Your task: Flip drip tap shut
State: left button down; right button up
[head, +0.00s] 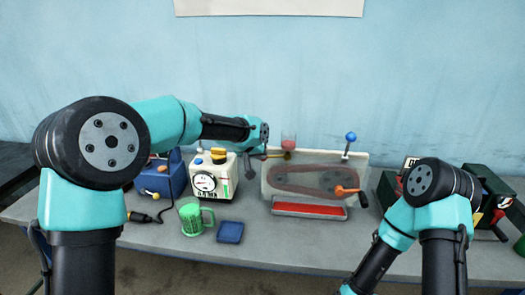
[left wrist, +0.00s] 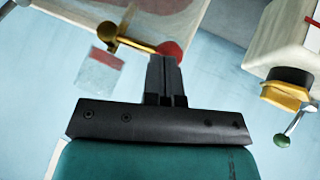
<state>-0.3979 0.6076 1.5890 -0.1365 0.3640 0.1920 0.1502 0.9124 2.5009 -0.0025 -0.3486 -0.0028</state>
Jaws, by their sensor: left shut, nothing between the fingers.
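The drip tap (left wrist: 133,44) is brass with a red knob (left wrist: 171,50) on its lever end, seen at the top of the left wrist view. In the head view the brass tap (head: 287,155) sits at the upper left of the pale panel, below a clear cup with red in it (head: 288,142). That cup also shows in the left wrist view (left wrist: 100,70). My left gripper (left wrist: 164,62) is shut and empty, its fingertips close to the red knob; I cannot tell whether they touch. My right gripper is out of view.

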pick_arm(q)
jog(key=shift+f, duration=0.3)
jog(key=shift+s, duration=0.1)
jog(key=a+f+v, duration=0.1)
jog(key=v, duration=1.1)
jog(key=shift+a, duration=0.35)
jog(key=shift+s+f, duration=0.15)
